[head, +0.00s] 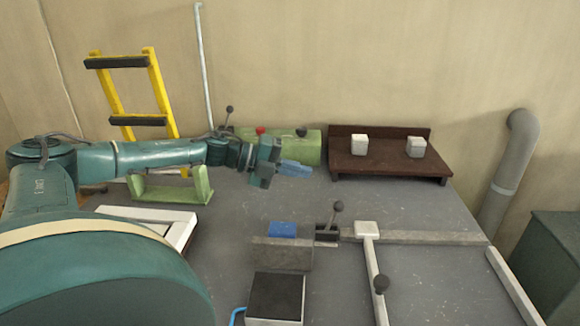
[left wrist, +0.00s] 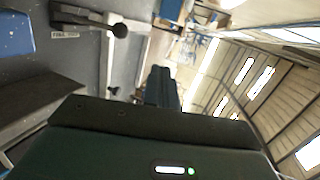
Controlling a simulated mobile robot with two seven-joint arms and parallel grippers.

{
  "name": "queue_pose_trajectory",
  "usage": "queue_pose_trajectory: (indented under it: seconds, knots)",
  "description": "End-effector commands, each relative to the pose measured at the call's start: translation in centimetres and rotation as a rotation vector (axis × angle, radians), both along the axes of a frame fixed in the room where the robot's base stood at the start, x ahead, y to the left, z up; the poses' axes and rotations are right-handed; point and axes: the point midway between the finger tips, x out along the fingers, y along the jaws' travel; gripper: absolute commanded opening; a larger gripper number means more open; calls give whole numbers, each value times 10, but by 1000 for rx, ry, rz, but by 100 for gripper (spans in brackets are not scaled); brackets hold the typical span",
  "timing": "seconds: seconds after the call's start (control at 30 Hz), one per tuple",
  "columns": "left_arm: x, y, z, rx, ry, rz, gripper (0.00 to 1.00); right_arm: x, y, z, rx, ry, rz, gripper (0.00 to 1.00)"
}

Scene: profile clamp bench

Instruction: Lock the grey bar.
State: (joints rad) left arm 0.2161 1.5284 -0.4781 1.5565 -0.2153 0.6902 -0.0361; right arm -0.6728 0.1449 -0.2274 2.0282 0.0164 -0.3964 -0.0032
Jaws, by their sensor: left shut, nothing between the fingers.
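A long grey bar (head: 430,237) lies across the right half of the bench in the head view. At its left end is a dark clamp block with an upright lever and dark ball knob (head: 338,207). My left gripper (head: 296,169) is shut and empty, above the back of the bench and well apart from the clamp. Its fingers also show in the left wrist view (left wrist: 161,84). My right gripper is out of view.
A blue block (head: 283,229) sits by a grey block (head: 282,255), left of the clamp. A black-topped box (head: 275,296) stands in front. At the back are a green box (head: 300,146) and a brown shelf (head: 390,160) with two white cubes. A green handled piece (head: 172,188) lies left.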

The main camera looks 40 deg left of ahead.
Motion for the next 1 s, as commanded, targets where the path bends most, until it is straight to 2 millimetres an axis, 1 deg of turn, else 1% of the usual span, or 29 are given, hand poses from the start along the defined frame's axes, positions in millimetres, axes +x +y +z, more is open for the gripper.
queue_pose_trajectory:
  seconds: [0.1,0.3,1.0]
  knots:
    - [-7,5,10,4,2,-3,0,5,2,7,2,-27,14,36]
    - [-12,9,20,-1,2,-2,0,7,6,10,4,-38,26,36]
    - [-13,9,22,-1,-1,-1,0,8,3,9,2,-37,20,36]
